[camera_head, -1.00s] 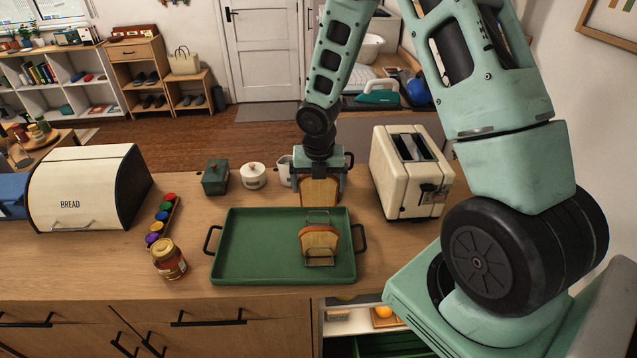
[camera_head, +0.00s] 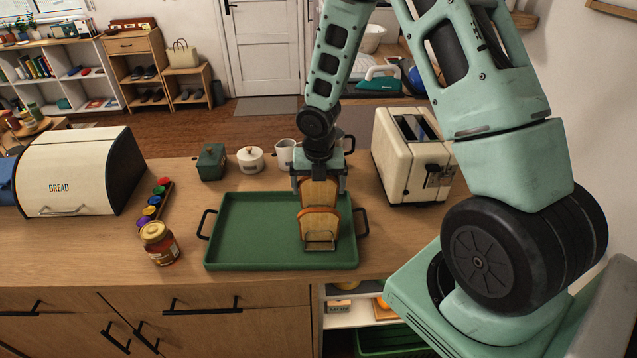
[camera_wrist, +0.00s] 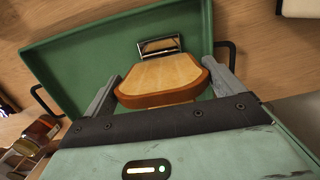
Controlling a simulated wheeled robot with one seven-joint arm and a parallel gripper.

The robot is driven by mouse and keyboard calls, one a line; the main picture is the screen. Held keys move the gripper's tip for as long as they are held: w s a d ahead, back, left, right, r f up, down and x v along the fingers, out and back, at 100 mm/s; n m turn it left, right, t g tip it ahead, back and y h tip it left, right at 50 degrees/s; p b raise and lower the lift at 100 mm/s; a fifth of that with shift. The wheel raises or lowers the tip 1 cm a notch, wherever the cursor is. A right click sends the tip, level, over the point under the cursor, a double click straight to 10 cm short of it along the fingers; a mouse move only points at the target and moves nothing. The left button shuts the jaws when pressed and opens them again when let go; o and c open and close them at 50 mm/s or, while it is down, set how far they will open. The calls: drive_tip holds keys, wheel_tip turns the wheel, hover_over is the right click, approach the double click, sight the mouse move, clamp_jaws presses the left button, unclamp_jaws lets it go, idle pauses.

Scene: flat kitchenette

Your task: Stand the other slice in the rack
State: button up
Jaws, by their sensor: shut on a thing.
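A toasted slice of bread (camera_head: 318,192) is held upright between the fingers of my gripper (camera_head: 319,185), which is shut on its side edges. In the wrist view the held slice (camera_wrist: 160,78) fills the space between the two fingers. Another slice (camera_head: 319,229) stands in the rack. The held slice appears just behind and above it, its lower edge hidden by the racked slice.
A cream toaster (camera_head: 395,165) stands right of the tray. A green canister (camera_head: 211,162), a white pot (camera_head: 250,160) and a white mug (camera_head: 285,154) stand behind it. A jar (camera_head: 159,243) and a bread box (camera_head: 75,175) are on the left. The tray's left part is clear.

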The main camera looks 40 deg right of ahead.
drive_tip(key=shift+f, duration=0.15)
drive_tip(key=o, duration=0.6)
drive_tip(key=shift+o, duration=0.2)
wheel_tip(320, 180, up, 8)
drive_tip(key=p, duration=0.8)
idle(0.5)
